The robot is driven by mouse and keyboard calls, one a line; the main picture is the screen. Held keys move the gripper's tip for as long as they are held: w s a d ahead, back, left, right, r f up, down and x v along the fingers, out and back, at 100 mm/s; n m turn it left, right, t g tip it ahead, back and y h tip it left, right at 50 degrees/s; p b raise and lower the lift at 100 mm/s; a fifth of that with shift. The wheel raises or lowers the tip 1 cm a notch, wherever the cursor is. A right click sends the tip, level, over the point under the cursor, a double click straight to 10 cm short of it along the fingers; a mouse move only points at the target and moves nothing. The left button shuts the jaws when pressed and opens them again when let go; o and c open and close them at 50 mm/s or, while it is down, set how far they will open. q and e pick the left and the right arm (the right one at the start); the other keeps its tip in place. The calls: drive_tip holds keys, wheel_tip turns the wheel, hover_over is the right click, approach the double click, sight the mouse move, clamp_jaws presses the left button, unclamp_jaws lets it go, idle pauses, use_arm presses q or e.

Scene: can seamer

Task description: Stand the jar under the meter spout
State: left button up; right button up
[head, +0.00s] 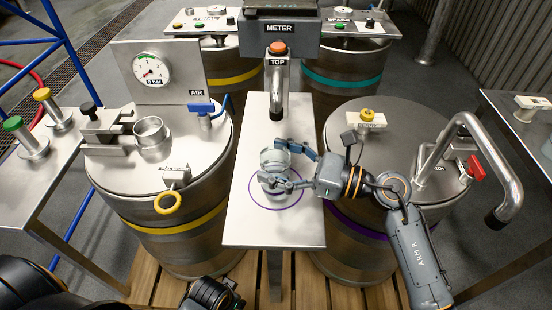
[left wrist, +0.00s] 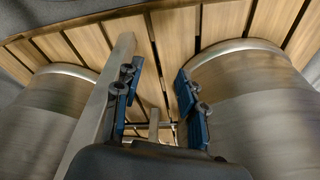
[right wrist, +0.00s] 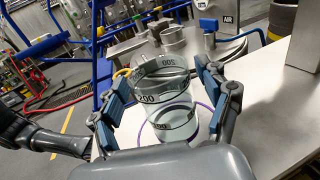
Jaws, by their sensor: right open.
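The clear glass jar (head: 274,160) stands upright on the steel bench plate (head: 262,230), within a thin purple ring (head: 262,208). Dark "200" markings show on the jar in the right wrist view (right wrist: 165,88). The METER spout (head: 277,98) hangs behind the jar, farther back over the plate, with an orange button on top. My right gripper (head: 285,166) is open, with its fingers on either side of the jar; finger contact cannot be told. My left gripper is open and empty in the left wrist view (left wrist: 157,100), above the pallet boards.
A drum with a gauge and AIR valve (head: 160,170) stands left of the plate. Another drum (head: 380,140) with a bent pipe and red handle stands right. Side tables (head: 40,165) flank both. The plate is clear in front of the ring.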

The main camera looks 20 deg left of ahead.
use_arm(q)
drive_tip(key=r, duration=0.3)
drive_tip(key=shift+w+d+b, duration=0.1)
drive_tip(key=shift+w+b, duration=0.1)
drive_tip(key=shift+b, duration=0.2)
use_arm(e)
drive_tip(key=d, duration=1.2)
drive_tip(key=shift+s, duration=0.2)
use_arm(q)
drive_tip(key=shift+s, duration=0.1)
use_arm(e)
drive_tip(key=shift+a, duration=0.1)
use_arm(q)
drive_tip(key=shift+w+r, duration=0.1)
drive_tip(key=shift+w, duration=0.3)
drive_tip(key=shift+s, duration=0.15)
